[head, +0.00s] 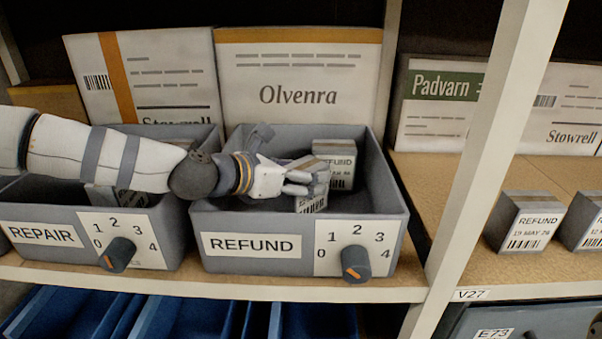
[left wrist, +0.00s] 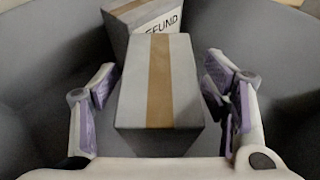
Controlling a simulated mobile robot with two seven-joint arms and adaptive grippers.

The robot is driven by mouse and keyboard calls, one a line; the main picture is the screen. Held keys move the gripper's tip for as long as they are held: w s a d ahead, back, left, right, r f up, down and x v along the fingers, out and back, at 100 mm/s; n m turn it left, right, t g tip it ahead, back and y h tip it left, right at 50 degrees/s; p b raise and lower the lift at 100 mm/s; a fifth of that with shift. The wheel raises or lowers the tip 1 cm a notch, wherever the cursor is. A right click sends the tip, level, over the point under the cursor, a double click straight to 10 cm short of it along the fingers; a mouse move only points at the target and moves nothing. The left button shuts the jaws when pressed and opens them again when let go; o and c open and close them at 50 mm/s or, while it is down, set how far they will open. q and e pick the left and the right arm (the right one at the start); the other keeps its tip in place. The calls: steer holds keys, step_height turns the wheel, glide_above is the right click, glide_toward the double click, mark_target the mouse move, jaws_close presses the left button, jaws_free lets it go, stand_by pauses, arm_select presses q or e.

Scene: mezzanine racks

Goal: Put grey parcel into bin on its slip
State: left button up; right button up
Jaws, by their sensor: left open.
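A grey parcel with a tan tape strip (left wrist: 160,85) lies between the fingers of my left gripper (left wrist: 160,95) in the left wrist view. The fingers are open, one on each side, with gaps visible. In the head view my left gripper (head: 298,180) is inside the grey REFUND bin (head: 300,220), and this parcel (head: 312,203) is partly hidden by it; its slip shows only in part. A second grey parcel (head: 340,175) with a REFUND slip stands behind it in the same bin, also in the left wrist view (left wrist: 150,22). My right gripper is not in view.
The REPAIR bin (head: 40,236) stands to the left, with a parcel (head: 102,197) inside. Both bins have dials. Two more parcels (head: 524,220) (head: 586,222) sit on the shelf right of a white upright (head: 488,140). Large Olvenra (head: 300,75) and Stowrell (head: 165,75) boxes stand behind the bins.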

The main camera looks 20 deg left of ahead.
arm_select(q)
steer(key=shift+s+a+r, duration=0.15)
steer(key=shift+s+r, duration=0.05)
steer(key=shift+r, duration=0.25)
steer(key=p+v, duration=0.3)
steer(key=v, duration=0.8)
steer(key=shift+s+p, duration=0.25)
steer(key=shift+p, duration=0.05)
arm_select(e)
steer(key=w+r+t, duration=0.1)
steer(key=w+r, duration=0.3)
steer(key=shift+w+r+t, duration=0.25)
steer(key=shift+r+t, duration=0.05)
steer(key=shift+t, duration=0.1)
arm_select(q)
steer(key=shift+f, duration=0.1)
